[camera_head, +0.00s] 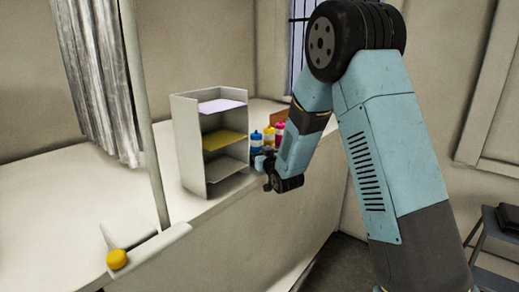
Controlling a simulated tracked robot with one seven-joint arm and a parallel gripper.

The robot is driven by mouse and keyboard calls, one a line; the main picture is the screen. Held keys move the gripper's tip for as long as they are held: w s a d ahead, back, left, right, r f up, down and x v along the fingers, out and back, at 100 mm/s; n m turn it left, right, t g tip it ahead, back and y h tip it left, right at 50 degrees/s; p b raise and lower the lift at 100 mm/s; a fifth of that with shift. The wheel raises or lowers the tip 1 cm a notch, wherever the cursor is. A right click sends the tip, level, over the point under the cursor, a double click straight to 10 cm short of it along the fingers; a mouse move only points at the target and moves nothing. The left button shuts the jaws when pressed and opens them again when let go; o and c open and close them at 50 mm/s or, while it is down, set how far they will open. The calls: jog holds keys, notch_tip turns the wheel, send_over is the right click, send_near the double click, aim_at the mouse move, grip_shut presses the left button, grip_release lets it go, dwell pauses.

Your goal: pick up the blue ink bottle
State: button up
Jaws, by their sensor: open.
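The blue ink bottle (256,140) stands upright on the white counter, just right of a small shelf unit. It is the leftmost of a short row of bottles, and its lower part is hidden. My gripper (261,161) is at the counter's front edge, just below and in front of the blue bottle in the picture. It is small and dark here, and it is open. I cannot tell whether its fingers touch the bottle or stand around it.
A yellow bottle (269,137) and a magenta bottle (279,130) stand close to the blue one's right. The shelf unit (187,145) stands close on the left, holding coloured sheets. A yellow knob (117,259) is at front left. The counter's left part (75,205) is clear.

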jog(key=shift+w, duration=0.2)
jog(key=shift+c, duration=0.4)
jog(key=c, duration=1.1)
